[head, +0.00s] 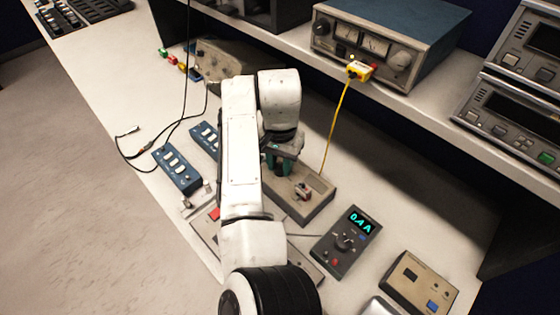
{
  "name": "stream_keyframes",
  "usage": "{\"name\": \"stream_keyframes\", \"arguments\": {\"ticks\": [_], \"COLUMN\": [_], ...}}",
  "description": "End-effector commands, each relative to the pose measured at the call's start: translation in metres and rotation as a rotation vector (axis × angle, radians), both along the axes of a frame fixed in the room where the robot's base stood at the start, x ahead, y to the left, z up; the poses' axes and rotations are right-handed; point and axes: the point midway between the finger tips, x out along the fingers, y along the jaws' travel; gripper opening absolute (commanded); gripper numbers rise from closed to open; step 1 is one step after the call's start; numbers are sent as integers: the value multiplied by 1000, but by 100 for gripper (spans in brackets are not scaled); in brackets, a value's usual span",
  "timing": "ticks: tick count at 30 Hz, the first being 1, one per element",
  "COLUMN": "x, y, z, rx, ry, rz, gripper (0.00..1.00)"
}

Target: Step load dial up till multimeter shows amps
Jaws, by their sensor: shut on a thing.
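The multimeter (347,243) is a dark handheld-sized box lying right of my arm, with a round knob on its face. Its lit cyan display (361,222) reads about 0.4 A; the middle digit is hard to make out. A brown-grey load box (318,208) lies on the bench beside my arm, with a small reddish control (303,190) on top. My gripper (283,162) points down at the far end of this box, its greenish fingers shut on what looks like the load dial. The dial itself is mostly hidden by the fingers and wrist.
A yellow plug (359,71) and cable (338,125) run from the shelf instrument (385,45) down behind the load box. Blue switch strips (177,170) and black leads lie left. A beige box (420,283) stands at lower right.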

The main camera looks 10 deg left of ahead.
Motion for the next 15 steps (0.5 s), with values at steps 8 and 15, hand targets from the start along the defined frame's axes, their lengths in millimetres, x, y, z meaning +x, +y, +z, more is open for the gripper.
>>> {"name": "stream_keyframes", "arguments": {"ticks": [8,15], "x": [0,1], "y": [0,0], "z": [1,2], "rx": [-1,-2], "ry": [-1,-2], "rz": [-99,-285], "gripper": [0,0]}}
